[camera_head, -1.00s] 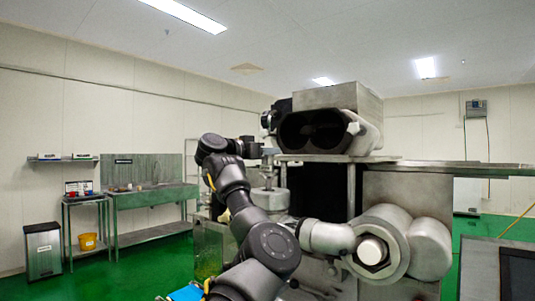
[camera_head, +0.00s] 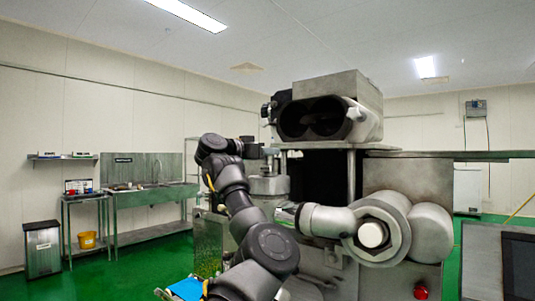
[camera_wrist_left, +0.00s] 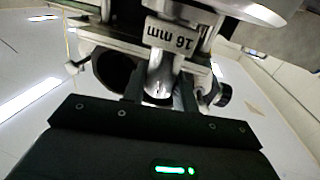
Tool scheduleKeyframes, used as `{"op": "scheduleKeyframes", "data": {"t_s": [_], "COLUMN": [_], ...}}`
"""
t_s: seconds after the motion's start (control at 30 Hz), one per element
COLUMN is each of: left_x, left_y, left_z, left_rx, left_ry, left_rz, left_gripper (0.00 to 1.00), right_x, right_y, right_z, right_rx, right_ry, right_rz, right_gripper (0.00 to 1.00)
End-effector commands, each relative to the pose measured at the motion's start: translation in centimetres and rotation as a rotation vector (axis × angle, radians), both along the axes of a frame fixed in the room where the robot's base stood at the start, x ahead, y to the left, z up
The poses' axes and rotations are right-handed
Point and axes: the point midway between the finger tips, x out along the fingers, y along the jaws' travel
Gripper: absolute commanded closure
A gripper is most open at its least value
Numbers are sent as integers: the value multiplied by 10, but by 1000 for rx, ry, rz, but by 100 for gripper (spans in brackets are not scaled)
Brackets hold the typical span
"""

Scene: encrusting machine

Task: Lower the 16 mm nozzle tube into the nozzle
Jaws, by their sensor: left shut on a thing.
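My left gripper (camera_head: 262,150) reaches in from the left at the machine's left side, above a round metal nozzle (camera_head: 268,185). In the left wrist view the left gripper (camera_wrist_left: 158,97) is shut on a shiny metal tube (camera_wrist_left: 160,72) that carries a white label reading "16 mm". A wide round metal rim shows beyond the label in that view. The tube is too small and covered in the head view to tell its exact gap to the nozzle. My right gripper does not show.
The encrusting machine (camera_head: 345,95) fills the middle, with a dark hopper opening facing me and thick metal cylinders (camera_head: 428,235) at its lower right. A sink bench (camera_head: 155,195), a small table and a bin (camera_head: 42,250) stand far left. Green floor between is clear.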

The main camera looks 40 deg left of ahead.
Motion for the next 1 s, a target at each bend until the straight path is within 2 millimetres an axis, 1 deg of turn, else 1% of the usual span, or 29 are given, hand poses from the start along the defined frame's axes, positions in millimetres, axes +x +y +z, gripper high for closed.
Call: {"op": "scheduleKeyframes", "data": {"t_s": [0.33,0.37,0.5,0.53,0.7,0.73,0.8,1.0], "left_x": [0,0,0,0,0,0,0,0], "left_y": [0,0,0,0,0,0,0,0], "left_z": [1,1,1,1,0,0,0,0], "left_rx": [1,0,0,0,0,-1,-1,0], "left_ry": [-1,-1,-1,-1,0,1,1,0], "left_rz": [1,1,1,0,0,0,0,0], "left_gripper": [100,67,49,46,46,45,37,37], "right_x": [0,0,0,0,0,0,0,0], "right_y": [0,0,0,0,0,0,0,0], "right_z": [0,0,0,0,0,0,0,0], "right_rx": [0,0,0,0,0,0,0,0], "right_ry": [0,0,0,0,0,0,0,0], "right_rz": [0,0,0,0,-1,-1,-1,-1], "right_gripper": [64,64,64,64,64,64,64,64]}}
